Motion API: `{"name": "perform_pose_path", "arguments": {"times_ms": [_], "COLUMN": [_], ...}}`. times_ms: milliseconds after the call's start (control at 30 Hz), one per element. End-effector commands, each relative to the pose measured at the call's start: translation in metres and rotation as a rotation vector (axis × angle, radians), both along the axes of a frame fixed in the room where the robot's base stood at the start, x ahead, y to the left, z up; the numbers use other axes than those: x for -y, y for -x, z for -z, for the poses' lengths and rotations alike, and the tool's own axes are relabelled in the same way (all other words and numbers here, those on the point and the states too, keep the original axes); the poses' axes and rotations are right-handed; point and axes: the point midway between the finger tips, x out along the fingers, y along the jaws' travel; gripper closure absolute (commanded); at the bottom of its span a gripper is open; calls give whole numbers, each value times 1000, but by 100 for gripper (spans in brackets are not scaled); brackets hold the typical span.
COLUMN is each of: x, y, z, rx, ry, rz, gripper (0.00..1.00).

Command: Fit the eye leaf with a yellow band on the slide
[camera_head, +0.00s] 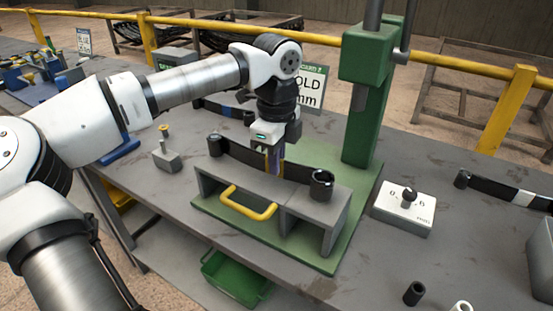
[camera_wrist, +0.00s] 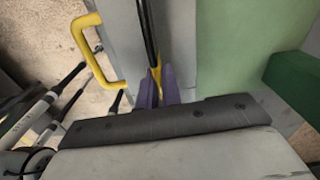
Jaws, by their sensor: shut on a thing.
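The eye leaf (camera_head: 235,153) is a long dark curved strip with a rolled eye at each end and a yellow band near its middle. My gripper (camera_head: 274,165) points down and is shut on it at the band. In the wrist view, the purple fingertips (camera_wrist: 157,90) pinch the leaf (camera_wrist: 148,30), with yellow between them. The leaf lies over the grey slide (camera_head: 207,187), which has a yellow handle (camera_head: 248,206). Its right eye is above the slide's right block. I cannot tell whether leaf and slide touch.
A green press column (camera_head: 365,110) stands behind the slide on a green base plate (camera_head: 345,225). A white switch box (camera_head: 403,212) and a white-banded leaf (camera_head: 495,190) are at right. A small grey block with a peg (camera_head: 166,158) is at left. Loose bushings (camera_head: 414,293) lie in front.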

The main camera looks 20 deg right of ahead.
Motion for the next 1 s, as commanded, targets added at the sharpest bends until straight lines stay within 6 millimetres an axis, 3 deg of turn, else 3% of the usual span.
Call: {"name": "perform_pose_path", "arguments": {"times_ms": [167, 200, 367, 567, 733, 1000], "x": [0, 0, 0, 0, 0, 0], "y": [0, 0, 0, 0, 0, 0], "z": [-2, -2, -1, 1, 0, -1], "rx": [3, 2, 1, -1, -1, 0], "ry": [2, 2, 2, -2, -1, 0], "rz": [0, 0, 0, 0, 0, 0], "gripper": [100, 88, 68, 67, 46, 46]}}
